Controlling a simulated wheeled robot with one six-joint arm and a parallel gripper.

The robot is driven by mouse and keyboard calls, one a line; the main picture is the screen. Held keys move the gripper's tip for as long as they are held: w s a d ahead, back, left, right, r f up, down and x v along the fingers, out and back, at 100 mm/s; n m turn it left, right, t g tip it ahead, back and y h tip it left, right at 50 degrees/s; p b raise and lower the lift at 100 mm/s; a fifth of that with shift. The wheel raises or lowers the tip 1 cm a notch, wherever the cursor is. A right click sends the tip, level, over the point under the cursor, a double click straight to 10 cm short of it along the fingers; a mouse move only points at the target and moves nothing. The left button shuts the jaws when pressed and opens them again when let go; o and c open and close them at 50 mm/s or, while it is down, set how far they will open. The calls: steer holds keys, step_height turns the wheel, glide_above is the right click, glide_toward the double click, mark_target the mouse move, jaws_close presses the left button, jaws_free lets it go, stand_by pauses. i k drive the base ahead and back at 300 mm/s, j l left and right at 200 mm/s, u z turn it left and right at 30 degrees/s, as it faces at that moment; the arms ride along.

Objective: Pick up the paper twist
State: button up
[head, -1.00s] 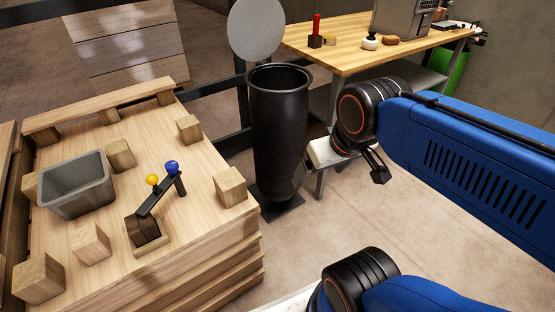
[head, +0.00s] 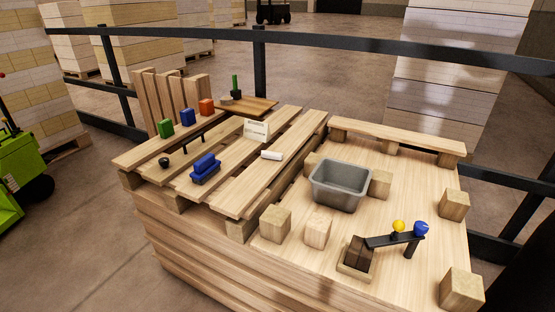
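A small white roll (head: 271,155), which looks like the paper twist, lies on a slat of the raised pallet (head: 318,128), left of the grey bin. It is too small to make out any twisted ends. A white folded card (head: 256,130) stands just behind it. My gripper and arm are not in this view.
A grey bin (head: 340,186), wooden blocks (head: 275,222) and a dark lever stand (head: 358,258) with yellow and blue balls are on the right. A blue toy car (head: 205,169), coloured blocks (head: 187,117) and a brown board (head: 248,106) share the slats. Black railing (head: 330,42) runs behind.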

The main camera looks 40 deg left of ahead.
mark_target(265, 154)
steer(key=u, duration=1.5)
steer(key=i+j+z, duration=0.25)
steer(key=j, duration=0.4)
steer(key=i+j+z, duration=0.1)
steer(key=i+j, duration=0.2)
steer(key=i+j+z, duration=0.1)
steer(key=j, duration=0.35)
steer(key=i+j+z, duration=0.1)
steer(key=j, duration=0.3)
steer(key=i+j+z, duration=0.15)
steer(key=j, duration=0.25)
steer(key=i+j+z, duration=0.1)
steer(key=j, duration=0.3)
steer(key=i, duration=0.05)
